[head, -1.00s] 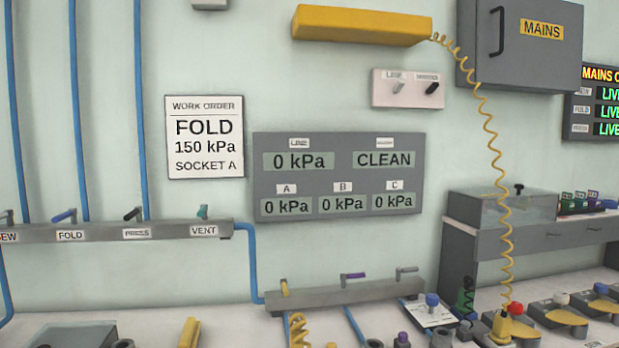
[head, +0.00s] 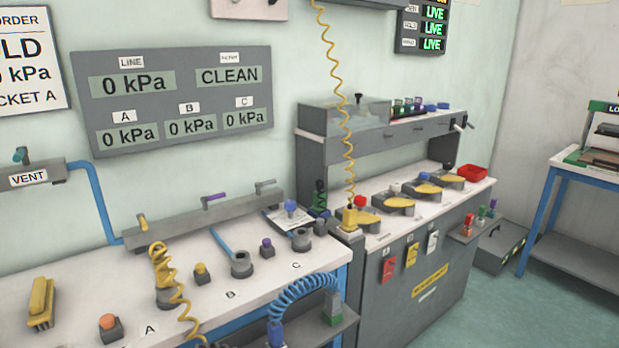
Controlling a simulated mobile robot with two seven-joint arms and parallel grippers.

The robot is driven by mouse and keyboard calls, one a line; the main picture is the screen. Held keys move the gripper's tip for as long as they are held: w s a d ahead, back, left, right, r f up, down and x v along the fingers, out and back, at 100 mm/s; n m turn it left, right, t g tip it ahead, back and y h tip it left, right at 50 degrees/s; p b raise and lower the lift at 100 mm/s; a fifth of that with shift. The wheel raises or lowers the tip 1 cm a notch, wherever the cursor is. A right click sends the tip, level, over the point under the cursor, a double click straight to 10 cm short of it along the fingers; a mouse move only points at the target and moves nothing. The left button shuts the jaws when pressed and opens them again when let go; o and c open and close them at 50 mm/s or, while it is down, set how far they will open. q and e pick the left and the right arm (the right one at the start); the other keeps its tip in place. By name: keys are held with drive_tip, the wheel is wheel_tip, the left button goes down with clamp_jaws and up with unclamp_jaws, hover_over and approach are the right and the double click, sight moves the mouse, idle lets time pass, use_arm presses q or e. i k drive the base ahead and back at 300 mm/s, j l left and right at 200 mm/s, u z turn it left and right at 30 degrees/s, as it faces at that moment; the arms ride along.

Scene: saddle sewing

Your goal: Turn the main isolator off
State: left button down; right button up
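I cannot pick out a main isolator with certainty. The grey box that carried the MAINS label a second ago shows only its bottom edge (head: 375,3) at the top of the head view; its door and label are out of frame. Right of it, a dark status display (head: 421,28) reads LIVE in green on several rows. On the grey cabinet (head: 385,310) front hang a red tag-like piece (head: 388,269), a yellow one (head: 411,254) and a white one (head: 432,243). Neither of my grippers is in view.
A gauge panel (head: 180,92) reads 0 kPa and CLEAN. The white bench (head: 60,300) holds sockets, buttons and a yellow coiled hose (head: 169,265). A yellow coiled cord (head: 335,90) hangs before the wall. A blue-legged table (head: 590,176) stands right; green floor (head: 540,310) is clear in front.

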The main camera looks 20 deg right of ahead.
sight(362, 218)
drive_tip(key=l+z, duration=0.15)
drive_tip(key=z, duration=0.2)
drive_tip(key=i+l+z, duration=0.15)
drive_tip(key=z, duration=0.15)
drive_tip(key=i+l+z, duration=0.45)
drive_tip(key=i, duration=0.25)
drive_tip(key=l, duration=0.1)
